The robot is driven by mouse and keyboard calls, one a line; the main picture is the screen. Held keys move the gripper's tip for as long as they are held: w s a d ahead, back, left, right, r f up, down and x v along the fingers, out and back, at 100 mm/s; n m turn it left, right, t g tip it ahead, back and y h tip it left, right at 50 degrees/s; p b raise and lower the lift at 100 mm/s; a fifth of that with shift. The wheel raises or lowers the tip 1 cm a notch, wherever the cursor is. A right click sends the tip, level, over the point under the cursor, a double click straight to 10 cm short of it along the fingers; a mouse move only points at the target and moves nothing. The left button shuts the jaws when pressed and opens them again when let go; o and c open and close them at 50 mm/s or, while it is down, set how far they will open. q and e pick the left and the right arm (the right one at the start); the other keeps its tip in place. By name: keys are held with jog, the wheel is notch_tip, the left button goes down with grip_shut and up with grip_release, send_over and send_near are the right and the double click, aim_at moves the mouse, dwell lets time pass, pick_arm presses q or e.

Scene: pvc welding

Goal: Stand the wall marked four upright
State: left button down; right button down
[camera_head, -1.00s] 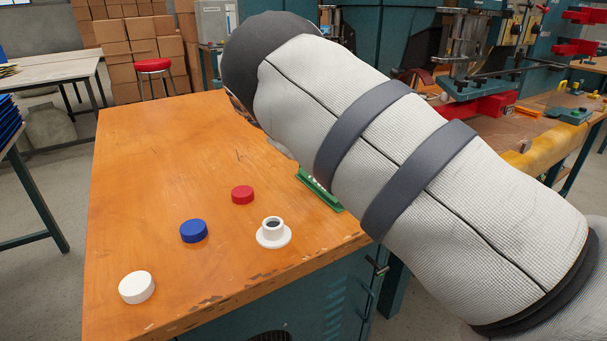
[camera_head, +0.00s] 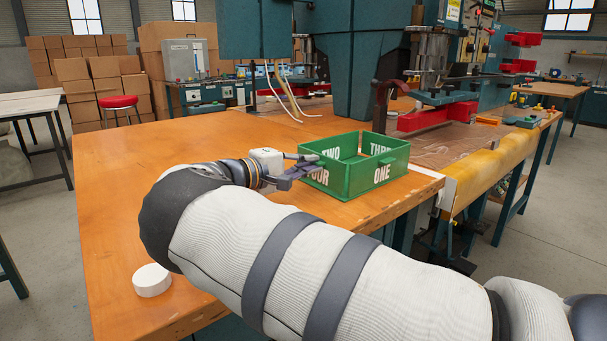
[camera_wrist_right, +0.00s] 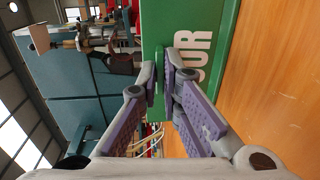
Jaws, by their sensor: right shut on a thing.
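The wall marked four (camera_head: 317,181) stands upright, or nearly so, as the front left side of a green box on the wooden table. Its lettering is partly hidden by my right gripper (camera_head: 305,162). In the right wrist view the wall (camera_wrist_right: 197,60) shows the letters "OUR", and the fingers of my right gripper (camera_wrist_right: 161,80) are closed on its edge, one on each side. The walls marked one (camera_head: 381,174), two (camera_head: 331,153) and three (camera_head: 381,150) also stand upright around the box. My left gripper is not in view.
A white round cap (camera_head: 152,280) lies at the table's front left. My right arm hides much of the front of the wooden table (camera_head: 115,190). A red clamp (camera_head: 437,116) and workbench stand behind to the right. The table left of the box is clear.

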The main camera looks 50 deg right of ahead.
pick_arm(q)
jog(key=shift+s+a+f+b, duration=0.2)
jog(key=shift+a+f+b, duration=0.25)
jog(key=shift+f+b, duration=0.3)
pick_arm(e)
jog(key=shift+a+f+h, duration=0.25)
jog(key=shift+h, duration=0.45)
jog(key=c, duration=1.8)
grip_release()
jog(key=shift+o, duration=0.2)
jog(key=v, duration=1.2)
jog(key=shift+w, duration=0.2)
